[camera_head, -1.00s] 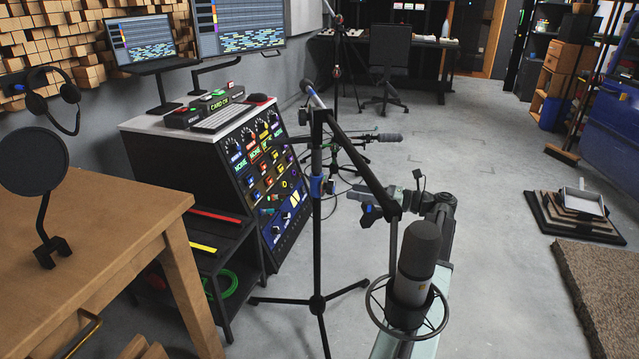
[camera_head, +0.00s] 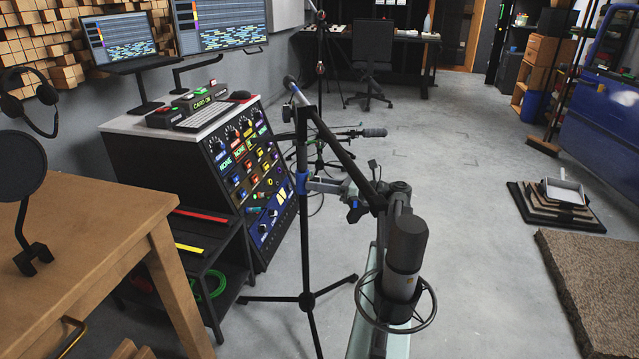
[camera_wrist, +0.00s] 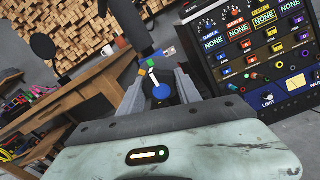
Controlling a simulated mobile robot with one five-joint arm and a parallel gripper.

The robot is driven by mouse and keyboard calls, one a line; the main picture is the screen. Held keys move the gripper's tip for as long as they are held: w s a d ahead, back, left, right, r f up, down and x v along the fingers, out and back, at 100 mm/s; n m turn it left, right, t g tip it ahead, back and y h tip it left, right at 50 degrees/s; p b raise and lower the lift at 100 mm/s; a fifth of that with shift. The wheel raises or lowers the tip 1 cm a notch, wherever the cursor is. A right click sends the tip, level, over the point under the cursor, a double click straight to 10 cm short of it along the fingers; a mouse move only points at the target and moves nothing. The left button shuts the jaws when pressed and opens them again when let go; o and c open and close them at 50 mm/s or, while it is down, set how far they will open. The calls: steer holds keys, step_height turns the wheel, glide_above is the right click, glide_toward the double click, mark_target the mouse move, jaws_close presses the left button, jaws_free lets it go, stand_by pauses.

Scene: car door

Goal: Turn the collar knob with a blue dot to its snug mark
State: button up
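The collar knob with a blue dot (camera_wrist: 161,91) shows in the wrist view, in the gap between my fingers. Green and orange marks and a short white line show just above it. Which mark is snug, I cannot read. My gripper (camera_wrist: 159,83) is open, with one grey finger on each side of the blue dot; whether they touch the knob, I cannot tell. In the head view, a blue collar (camera_head: 302,183) sits on the black microphone stand (camera_head: 306,245). My gripper there is partly hidden behind the boom.
A large microphone (camera_head: 405,250) in a ring mount hangs from the boom, close to my arm. Left are a wooden table (camera_head: 90,235) and a control panel (camera_head: 250,165) with many knobs.

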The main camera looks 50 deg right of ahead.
jaws_close()
steer(key=shift+w+d+r, duration=0.1)
steer(key=shift+d, duration=0.4)
steer(key=shift+a, duration=0.2)
steer(key=shift+a+n, duration=0.15)
steer(key=shift+n, duration=0.15)
steer(key=n, duration=0.3)
steer(key=shift+n, duration=2)
